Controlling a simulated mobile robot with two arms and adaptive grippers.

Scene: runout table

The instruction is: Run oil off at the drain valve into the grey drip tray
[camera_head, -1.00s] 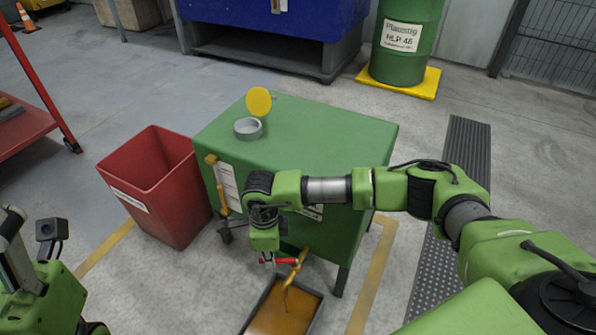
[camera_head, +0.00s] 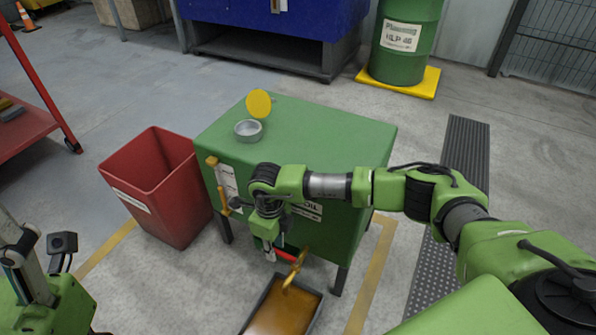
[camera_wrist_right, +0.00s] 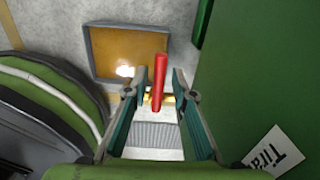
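The drain valve's brass spout (camera_head: 294,272) sticks out low on the front of the green tank (camera_head: 345,140). Its red lever (camera_head: 286,256) is partly hidden behind my right gripper (camera_head: 273,252). In the right wrist view the red lever (camera_wrist_right: 160,75) stands between the fingertips of the right gripper (camera_wrist_right: 158,95), with gaps on both sides, so the gripper looks open. The grey drip tray (camera_head: 318,304) lies on the floor below the spout and holds amber oil. The tray's rim also shows in the wrist view (camera_wrist_right: 89,50). I see no clear oil stream now. My left gripper (camera_head: 12,258) is at the left edge, its fingers unclear.
A red bin (camera_head: 150,190) stands left of the tank. On the tank top are a grey filler neck (camera_head: 248,131) and a round yellow cap (camera_head: 259,103). A level gauge (camera_head: 226,183) is on the tank front. A green drum (camera_head: 400,50) stands behind.

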